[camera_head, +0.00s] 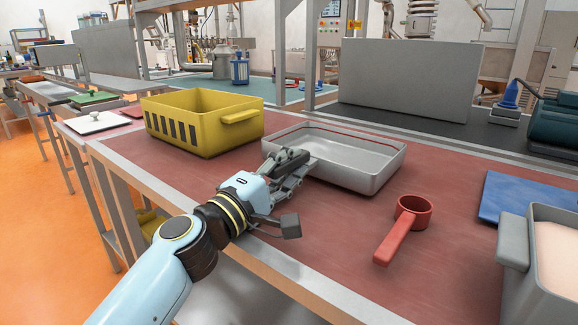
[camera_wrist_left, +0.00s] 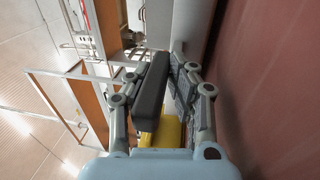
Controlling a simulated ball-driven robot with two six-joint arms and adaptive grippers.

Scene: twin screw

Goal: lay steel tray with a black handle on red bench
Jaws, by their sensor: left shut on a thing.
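The steel tray (camera_head: 375,178) is a shallow grey pan over the middle of the red bench (camera_head: 330,235), roughly level. I cannot tell whether its base touches the bench. My left gripper (camera_head: 290,163) is at the tray's left end, shut on its black handle, which the fingers mostly cover in the head view. In the left wrist view the black handle (camera_wrist_left: 151,88) lies between the fingers of my left gripper (camera_wrist_left: 160,90). My right gripper is not in view.
A yellow crate (camera_head: 190,143) stands left of the tray. A red scoop (camera_head: 397,238) lies to its front right. A blue mat (camera_head: 515,195) and a grey bin (camera_head: 515,258) are at the right. Bare red bench lies in front of the tray.

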